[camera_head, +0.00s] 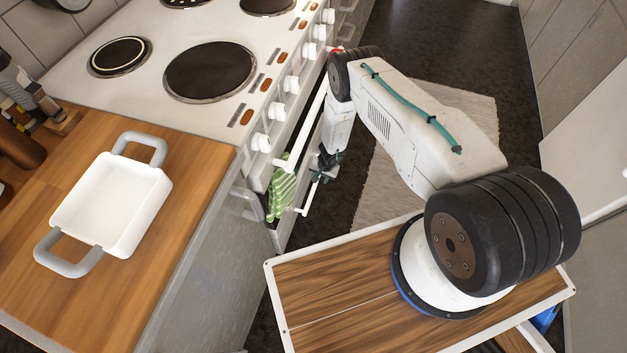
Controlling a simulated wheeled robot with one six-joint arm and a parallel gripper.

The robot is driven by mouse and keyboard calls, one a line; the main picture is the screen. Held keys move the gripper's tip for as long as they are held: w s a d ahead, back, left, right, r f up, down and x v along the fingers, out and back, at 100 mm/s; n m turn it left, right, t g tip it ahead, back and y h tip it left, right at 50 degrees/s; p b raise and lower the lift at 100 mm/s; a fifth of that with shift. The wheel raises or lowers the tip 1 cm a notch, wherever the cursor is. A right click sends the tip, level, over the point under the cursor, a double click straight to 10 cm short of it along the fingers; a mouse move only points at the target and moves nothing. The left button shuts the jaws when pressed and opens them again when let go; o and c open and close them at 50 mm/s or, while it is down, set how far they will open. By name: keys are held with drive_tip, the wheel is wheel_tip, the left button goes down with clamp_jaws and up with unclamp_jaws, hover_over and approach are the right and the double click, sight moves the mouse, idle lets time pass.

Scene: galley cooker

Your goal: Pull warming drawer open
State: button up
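The white cooker (140,75) stands at the left with its front facing my arm. A long white upper handle (305,125) runs along its front. A shorter white lower handle (309,198) sits below it, on what looks like the warming drawer (284,232). Little of the drawer's front shows, so I cannot tell whether it is shut. My gripper (325,168) is low at the cooker front, at the far part of the lower handle. Its dark fingers are small and partly hidden, so I cannot tell whether they touch or grip the handle.
A green striped towel (281,190) hangs at the cooker front, close to the lower handle. A wooden counter (190,160) with a white dish (112,205) is at the left. A grey rug (385,185) lies on the dark floor. Cabinets (575,50) stand at the right.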

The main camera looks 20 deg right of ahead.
sight(315, 186)
drive_tip(key=f, duration=0.1)
drive_tip(key=a+f, duration=0.1)
drive_tip(key=f, duration=0.3)
drive_tip(key=shift+w+a, duration=0.25)
drive_tip(key=shift+a, duration=0.1)
drive_tip(key=shift+w+a+f, duration=0.1)
drive_tip(key=shift+w+f, duration=0.05)
drive_tip(key=shift+f, duration=0.75)
clamp_jaws()
